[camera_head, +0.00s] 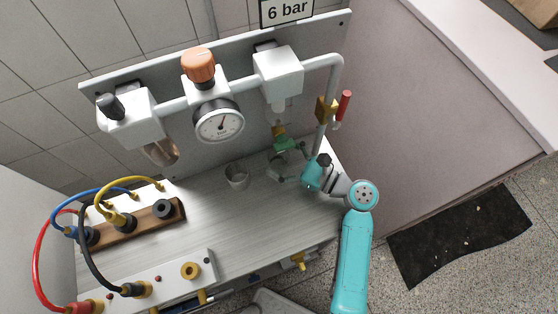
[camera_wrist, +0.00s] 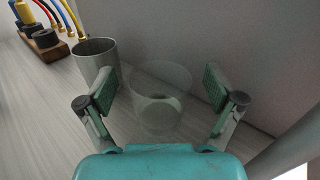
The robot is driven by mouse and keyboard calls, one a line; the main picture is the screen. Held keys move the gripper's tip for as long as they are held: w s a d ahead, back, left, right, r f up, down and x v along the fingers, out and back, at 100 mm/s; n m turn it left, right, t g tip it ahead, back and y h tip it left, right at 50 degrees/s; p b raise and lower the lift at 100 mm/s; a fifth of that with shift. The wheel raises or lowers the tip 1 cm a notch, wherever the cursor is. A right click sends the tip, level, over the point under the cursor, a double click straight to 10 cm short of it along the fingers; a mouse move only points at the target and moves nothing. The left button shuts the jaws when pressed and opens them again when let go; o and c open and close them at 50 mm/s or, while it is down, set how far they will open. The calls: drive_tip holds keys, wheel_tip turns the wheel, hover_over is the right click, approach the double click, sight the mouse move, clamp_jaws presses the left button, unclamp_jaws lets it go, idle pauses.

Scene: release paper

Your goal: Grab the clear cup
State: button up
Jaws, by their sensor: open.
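The clear cup (camera_wrist: 160,108) is transparent and stands upright on the light wood-grain surface in the wrist view. It sits between the two spread fingers of my gripper (camera_wrist: 159,90), with a gap visible on each side. My gripper is open and has green pads. In the head view my gripper (camera_head: 284,160) is low over the right part of the bench, and the clear cup is hard to make out there. A second, grey cup (camera_wrist: 97,62) stands just left of the left finger; it also shows in the head view (camera_head: 237,176).
A grey back panel carries a pipe with a pressure gauge (camera_head: 219,122) above the bench. A red-handled valve (camera_head: 342,105) is near my arm. A wooden block (camera_head: 140,222) with coloured cables lies at left. Bare bench (camera_head: 215,215) lies left of the gripper.

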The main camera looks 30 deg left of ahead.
drive_tip(key=shift+a, duration=0.2)
drive_tip(key=c, duration=1.1)
drive_tip(key=shift+r, duration=0.15)
drive_tip(key=shift+r, duration=0.6)
drive_tip(key=d, duration=0.6)
drive_tip(key=d+r, duration=0.1)
drive_tip(key=d, duration=0.4)
drive_tip(key=s+d+r, duration=0.1)
drive_tip(key=d, duration=0.5)
drive_tip(key=shift+s+d+r, duration=0.1)
drive_tip(key=shift+d+r, duration=0.05)
drive_tip(key=shift+d, duration=0.2)
